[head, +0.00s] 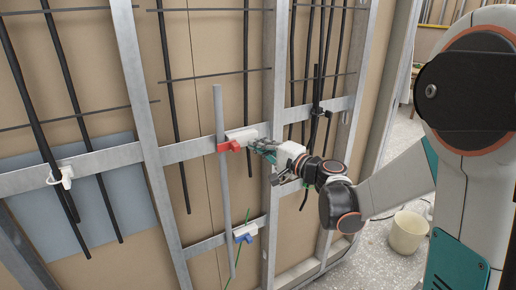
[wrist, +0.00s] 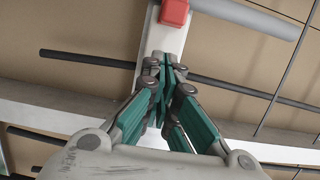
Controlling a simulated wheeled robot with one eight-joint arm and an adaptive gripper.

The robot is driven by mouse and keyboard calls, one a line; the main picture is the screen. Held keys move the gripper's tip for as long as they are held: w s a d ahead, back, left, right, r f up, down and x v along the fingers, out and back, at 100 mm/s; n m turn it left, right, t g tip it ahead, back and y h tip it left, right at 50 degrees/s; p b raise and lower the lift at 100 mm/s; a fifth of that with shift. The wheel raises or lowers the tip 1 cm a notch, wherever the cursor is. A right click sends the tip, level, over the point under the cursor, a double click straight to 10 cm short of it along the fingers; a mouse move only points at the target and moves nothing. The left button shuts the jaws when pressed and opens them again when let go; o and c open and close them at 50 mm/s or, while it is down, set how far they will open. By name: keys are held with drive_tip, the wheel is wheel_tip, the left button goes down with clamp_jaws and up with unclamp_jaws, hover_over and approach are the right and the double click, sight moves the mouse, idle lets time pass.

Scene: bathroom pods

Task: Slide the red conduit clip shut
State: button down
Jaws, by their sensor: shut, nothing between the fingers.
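The red conduit clip (head: 230,147) sits at the left end of a white holder (head: 242,134) on the upper metal rail, beside the upright grey conduit (head: 219,105). In the wrist view the red clip (wrist: 174,12) is at the top edge, partly cut off, with the conduit (wrist: 245,16) running right from it. My gripper (head: 256,146) is just right of the red clip in the head view. In the wrist view its green-padded fingers (wrist: 168,66) are shut and empty, over the white holder (wrist: 168,42). I cannot tell whether they touch it.
A blue clip (head: 245,233) with a white holder sits on the lower rail by the same conduit. A white clip (head: 64,178) is at far left. Metal studs and dark rods surround my gripper. A cream bucket (head: 407,232) stands on the floor at right.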

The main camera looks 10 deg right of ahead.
drive_tip(key=d+p+v, duration=0.1)
drive_tip(key=v, duration=0.9)
drive_tip(key=shift+w+p, duration=0.2)
drive_tip(key=shift+p, duration=0.1)
drive_tip(key=shift+d, duration=0.1)
drive_tip(key=s+a+f+n+g+h, duration=0.2)
drive_tip(key=s+a+n+g, duration=0.1)
drive_tip(key=a+n, duration=0.15)
drive_tip(key=s+a+f+n+g+h, duration=0.2)
drive_tip(key=s+a+n, duration=0.1)
drive_tip(key=a, duration=0.3)
drive_tip(key=s+d+f+n+g+h+b, duration=0.1)
drive_tip(key=s+d, duration=0.3)
drive_tip(key=s, duration=0.5)
drive_tip(key=s+d+f+n+g+h+b, duration=0.1)
drive_tip(key=s+d+f+n+g+h, duration=0.1)
drive_tip(key=s, duration=0.8)
drive_tip(key=d+f+n+h, duration=0.1)
drive_tip(key=d+h, duration=0.1)
drive_tip(key=shift+s+d+f+h, duration=0.15)
drive_tip(key=shift+d+h, duration=0.05)
drive_tip(key=shift+h, duration=0.1)
